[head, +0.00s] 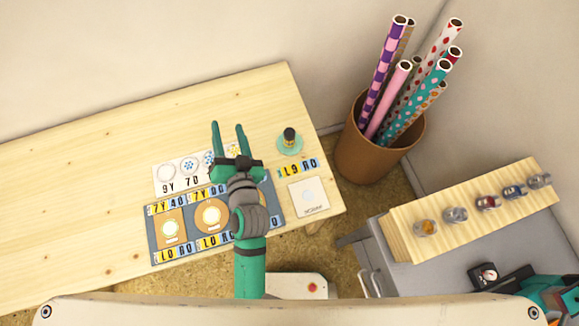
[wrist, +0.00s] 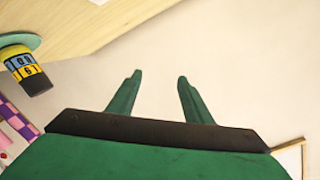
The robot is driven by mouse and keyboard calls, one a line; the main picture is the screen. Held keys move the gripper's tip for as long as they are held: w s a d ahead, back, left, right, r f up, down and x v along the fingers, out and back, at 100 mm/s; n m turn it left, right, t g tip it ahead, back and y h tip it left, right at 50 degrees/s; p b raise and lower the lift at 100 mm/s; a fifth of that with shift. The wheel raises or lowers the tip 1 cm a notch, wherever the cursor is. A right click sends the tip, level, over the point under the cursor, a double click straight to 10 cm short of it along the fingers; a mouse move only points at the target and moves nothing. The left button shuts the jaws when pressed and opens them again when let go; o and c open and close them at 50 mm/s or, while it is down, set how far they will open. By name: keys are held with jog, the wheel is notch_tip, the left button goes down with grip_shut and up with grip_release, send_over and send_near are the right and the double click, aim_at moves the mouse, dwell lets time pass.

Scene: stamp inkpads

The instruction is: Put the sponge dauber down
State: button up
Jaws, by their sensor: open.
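The sponge dauber (head: 290,135), a small dark-topped cylinder, stands upright on a round green dish (head: 284,151) near the table's right end. In the wrist view the dauber (wrist: 25,70) shows at the left edge, with yellow and blue lettered bands and a dark end, on the green dish (wrist: 30,40). My gripper (head: 227,126) is open and empty, above the table to the left of the dauber and apart from it. In the wrist view nothing lies between its fingers (wrist: 159,77).
A dark mat (head: 152,228) with labelled pads lies under my arm, a white card (head: 164,181) with round swatches behind it. A white square card (head: 322,203) lies at right. A brown bin (head: 372,153) of paper rolls and a wooden rack (head: 403,238) with jars stand right of the table. The table's left is clear.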

jog(key=s+d+f+h, duration=0.1)
jog(key=s+d, duration=0.1)
jog(key=s, duration=0.1)
jog(key=s+d+f+h, duration=0.1)
jog(key=s+d+f, duration=0.1)
jog(key=s, duration=0.1)
jog(key=s+d+f+h, duration=0.1)
jog(key=s+d, duration=0.1)
jog(key=shift+s+f+m, duration=0.3)
jog(key=shift+s+f, duration=0.05)
jog(key=shift+s, duration=0.05)
jog(key=shift+h, duration=0.8)
jog(key=s+d, duration=0.1)
jog(key=s, duration=0.1)
jog(key=s+d, duration=0.1)
jog(key=s, duration=0.1)
jog(key=s+d+f, duration=0.1)
jog(key=shift+s+d, duration=0.25)
jog(key=shift+s, duration=0.15)
jog(key=s+d+r+n, duration=0.1)
jog(key=s+d+n, duration=0.1)
jog(key=s, duration=0.3)
jog(key=s+d+r+n, duration=0.1)
jog(key=s+d+n, duration=0.1)
jog(key=s+d, duration=0.3)
jog(key=shift+s+r+h, duration=0.2)
jog(key=shift+s+h, duration=0.1)
jog(key=shift+s, duration=0.35)
jog(key=c, duration=0.4)
jog(key=shift+a, duration=0.15)
